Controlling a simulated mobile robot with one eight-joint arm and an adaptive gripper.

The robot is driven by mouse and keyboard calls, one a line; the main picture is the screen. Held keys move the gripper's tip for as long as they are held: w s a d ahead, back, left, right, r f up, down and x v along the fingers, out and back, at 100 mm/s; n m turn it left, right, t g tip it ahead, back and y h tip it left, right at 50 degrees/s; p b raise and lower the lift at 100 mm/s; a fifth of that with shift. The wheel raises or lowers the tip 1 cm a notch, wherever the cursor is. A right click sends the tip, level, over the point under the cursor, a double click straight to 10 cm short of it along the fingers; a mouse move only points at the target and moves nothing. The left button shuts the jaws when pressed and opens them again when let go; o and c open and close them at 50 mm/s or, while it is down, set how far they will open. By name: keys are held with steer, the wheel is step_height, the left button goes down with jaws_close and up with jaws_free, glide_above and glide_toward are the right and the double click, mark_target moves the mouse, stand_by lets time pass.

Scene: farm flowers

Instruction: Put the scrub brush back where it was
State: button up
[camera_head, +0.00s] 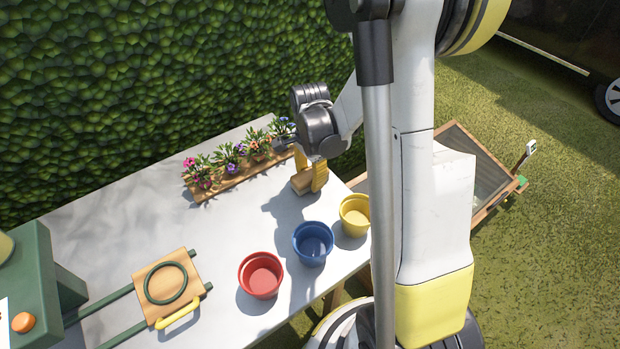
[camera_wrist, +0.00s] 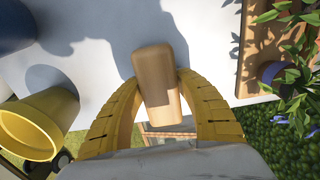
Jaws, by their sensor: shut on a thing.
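The scrub brush (camera_wrist: 158,80) shows as a tan wooden block between the two yellow fingers of my gripper (camera_wrist: 158,95) in the wrist view. In the head view my gripper (camera_head: 312,178) is over the right end of the white table, with the wooden brush (camera_head: 302,182) between its fingers. The fingers are shut on the brush. Its bristles do not show. I cannot tell whether the brush touches the tabletop.
Red (camera_head: 261,275), blue (camera_head: 313,243) and yellow (camera_head: 355,215) pots stand along the table's (camera_head: 110,225) front edge. A wooden flower tray (camera_head: 215,187) lies at the back. A wooden board (camera_head: 168,287) with a green ring lies at the left. The table's middle is clear.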

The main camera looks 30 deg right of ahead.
mark_target(310, 173)
steer(key=shift+f, duration=0.2)
steer(key=o, duration=1.3)
steer(key=shift+c, duration=0.2)
steer(key=shift+r, duration=0.15)
step_height(310, 173, up, 12)
steer(key=p, duration=0.5)
steer(key=shift+a+r, duration=0.1)
steer(key=shift+r, duration=0.05)
steer(key=s+a+r+n+t, duration=0.7)
steer(key=s+a+r+n, duration=0.3)
steer(key=n, duration=0.7)
steer(key=shift+s+a+r+n, duration=0.3)
steer(key=shift+s+a+r, duration=0.1)
steer(key=shift+a+r, duration=1.05)
steer(key=shift+a+f, duration=0.2)
